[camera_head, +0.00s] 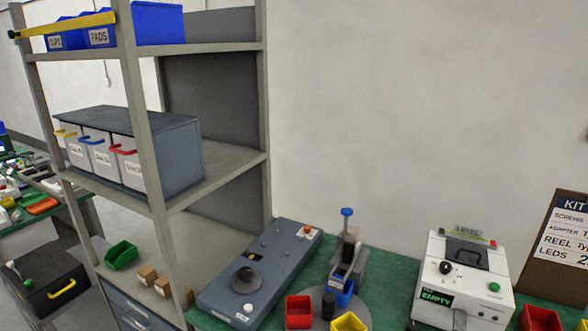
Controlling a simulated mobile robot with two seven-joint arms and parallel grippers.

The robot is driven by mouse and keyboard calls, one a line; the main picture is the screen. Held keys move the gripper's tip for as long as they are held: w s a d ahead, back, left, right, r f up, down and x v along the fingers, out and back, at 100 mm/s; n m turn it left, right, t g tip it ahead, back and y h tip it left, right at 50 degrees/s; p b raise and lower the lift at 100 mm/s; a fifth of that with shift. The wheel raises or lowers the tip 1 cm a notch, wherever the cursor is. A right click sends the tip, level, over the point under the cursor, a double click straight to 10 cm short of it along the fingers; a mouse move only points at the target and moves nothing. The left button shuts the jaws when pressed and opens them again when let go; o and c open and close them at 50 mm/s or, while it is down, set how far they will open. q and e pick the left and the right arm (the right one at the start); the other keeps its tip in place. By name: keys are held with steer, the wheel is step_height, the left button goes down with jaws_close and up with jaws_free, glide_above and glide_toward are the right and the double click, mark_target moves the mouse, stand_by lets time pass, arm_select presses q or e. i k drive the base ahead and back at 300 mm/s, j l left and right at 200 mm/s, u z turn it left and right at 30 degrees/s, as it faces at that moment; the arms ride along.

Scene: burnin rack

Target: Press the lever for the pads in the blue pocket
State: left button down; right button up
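A grey dispenser (349,255) stands on the green bench, with an upright lever topped by a blue knob (347,212). A blue pocket (339,292) is at its foot, partly under the dispenser; its contents are too small to make out. The yellow pocket is cut by the bottom edge. A blue bin labelled PADS (100,36) is on the top shelf at left. Neither of my grippers is in view.
A grey panel (225,290) with a black knob lies left of the dispenser. A white machine (464,275) reading EMPTY stands to the right, with a red bin (541,319) beyond it and a kit board (560,240) behind. A shelf rack (215,175) fills the left.

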mark_target(347, 212)
steer(key=i+j, duration=0.2)
steer(key=j, duration=0.2)
steer(key=i+j, duration=0.2)
steer(key=j, duration=0.15)
steer(key=i+j, duration=0.25)
steer(key=j, duration=0.15)
steer(key=i+j, duration=0.2)
steer(key=j, duration=0.2)
steer(key=z, duration=0.05)
